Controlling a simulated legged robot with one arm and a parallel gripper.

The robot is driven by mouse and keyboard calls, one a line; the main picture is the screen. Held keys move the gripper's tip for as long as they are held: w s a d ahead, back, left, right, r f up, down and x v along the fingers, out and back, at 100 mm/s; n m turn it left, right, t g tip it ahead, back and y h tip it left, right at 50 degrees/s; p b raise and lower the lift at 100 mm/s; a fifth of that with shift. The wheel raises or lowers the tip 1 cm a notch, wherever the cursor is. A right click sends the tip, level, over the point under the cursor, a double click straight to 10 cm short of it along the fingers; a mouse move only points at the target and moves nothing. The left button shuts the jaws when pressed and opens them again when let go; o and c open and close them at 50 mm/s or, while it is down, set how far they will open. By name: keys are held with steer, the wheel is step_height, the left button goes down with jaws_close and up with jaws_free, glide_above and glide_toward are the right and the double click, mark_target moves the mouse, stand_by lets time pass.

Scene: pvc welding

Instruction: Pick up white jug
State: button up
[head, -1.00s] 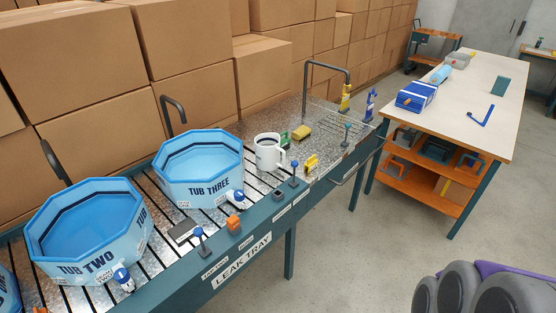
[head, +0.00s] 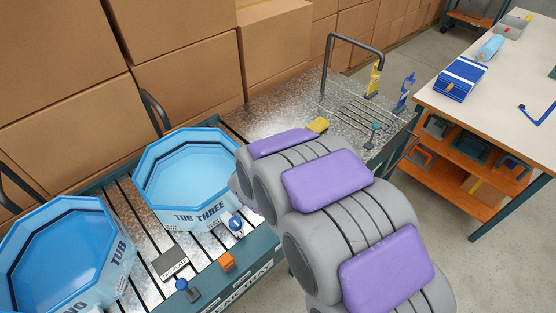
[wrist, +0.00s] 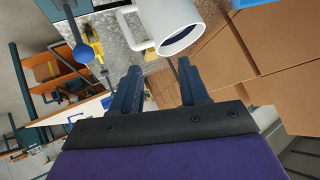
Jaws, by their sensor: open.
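The white jug (wrist: 172,22) shows at the top of the wrist view, with its dark opening facing the camera and its handle (wrist: 128,28) on the left. My gripper (wrist: 157,68) is open and empty, with its two dark fingers apart. The fingertips lie just below the jug in the picture, and I see nothing between them but background. In the head view my arm hides the jug and the gripper.
Tub three (head: 185,180) stands on the slatted leak tray left of my arm, and tub two (head: 65,255) is farther left. A blue-knobbed valve (wrist: 83,53) is near the jug's handle. A yellow sponge (head: 318,125) and a workbench (head: 500,95) are to the right.

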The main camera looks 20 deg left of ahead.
steer(key=s+f+t+h+p, duration=0.1)
steer(key=s+f+t+h, duration=0.3)
steer(key=s+f+h, duration=0.15)
steer(key=shift+m, duration=0.3)
steer(key=b+x, duration=0.1)
steer(key=x, duration=0.4)
steer(key=b+x, duration=0.2)
steer(key=x, duration=0.4)
steer(key=a+b+x, duration=0.1)
steer(key=x, duration=0.5)
steer(key=shift+w+f+b, duration=0.1)
steer(key=shift+f+b, duration=0.25)
steer(key=shift+f, duration=0.1)
steer(key=shift+w+a+f, duration=0.1)
steer(key=shift+w+a, duration=0.1)
steer(key=shift+w, duration=0.15)
steer(key=shift+d, duration=0.25)
steer(key=shift+c, duration=0.4)
steer(key=shift+d, duration=0.15)
steer(key=c, duration=0.3)
steer(key=shift+a, duration=0.2)
jaws_close()
